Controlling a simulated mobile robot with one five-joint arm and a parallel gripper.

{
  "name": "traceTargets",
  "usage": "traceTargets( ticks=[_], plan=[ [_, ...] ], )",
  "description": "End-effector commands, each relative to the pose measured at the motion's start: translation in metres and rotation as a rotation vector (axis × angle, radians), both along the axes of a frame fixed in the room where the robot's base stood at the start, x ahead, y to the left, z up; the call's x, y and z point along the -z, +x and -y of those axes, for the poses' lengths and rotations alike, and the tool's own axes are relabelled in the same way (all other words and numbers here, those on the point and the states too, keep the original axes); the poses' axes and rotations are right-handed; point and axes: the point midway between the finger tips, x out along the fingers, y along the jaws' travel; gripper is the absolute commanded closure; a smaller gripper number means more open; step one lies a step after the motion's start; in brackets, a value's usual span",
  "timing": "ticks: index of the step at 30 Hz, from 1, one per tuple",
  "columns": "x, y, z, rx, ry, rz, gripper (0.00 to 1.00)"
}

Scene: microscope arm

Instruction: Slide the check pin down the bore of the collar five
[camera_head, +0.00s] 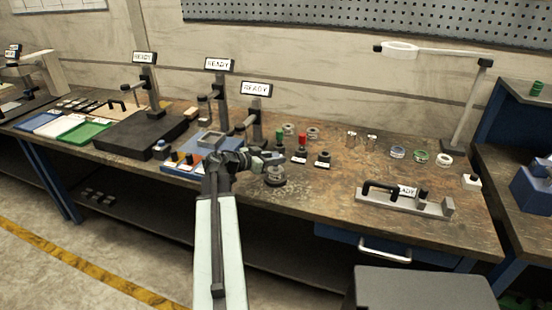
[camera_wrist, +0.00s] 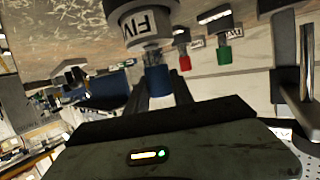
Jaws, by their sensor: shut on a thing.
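In the wrist view, which looks tilted over, a collar (camera_wrist: 145,24) marked "FIV", its last letter cut off, fills the upper middle. A blue-handled pin (camera_wrist: 157,83), likely the check pin, lines up with its near end. My gripper (camera_wrist: 160,88) is shut on the blue handle, one dark finger on each side. I cannot tell how far the pin is inside the bore. In the head view, my gripper (camera_head: 273,159) is over a round dark grey piece (camera_head: 275,176) near the bench's front edge. The pin cannot be made out there.
A red pin (camera_head: 302,141) and a green pin (camera_head: 279,136) stand behind my gripper, with dark collars (camera_head: 323,159) to the right. A blue tray (camera_head: 184,167) and READY-signed stands lie left. A grey fixture (camera_head: 430,205) sits right; bare bench lies between.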

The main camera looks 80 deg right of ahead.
Motion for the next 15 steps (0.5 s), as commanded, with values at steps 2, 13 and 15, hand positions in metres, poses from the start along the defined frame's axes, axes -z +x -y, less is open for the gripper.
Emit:
traceTargets(
  ticks=[2,13,15],
  plan=[
    [0.0033,-0.0001,0.0001,0.000,-0.001,-0.001,1.00],
    [0.0064,-0.0003,0.0000,0.000,0.000,0.000,0.46],
    [0.0064,-0.0003,0.0000,0.000,0.000,0.000,0.46]
  ],
)
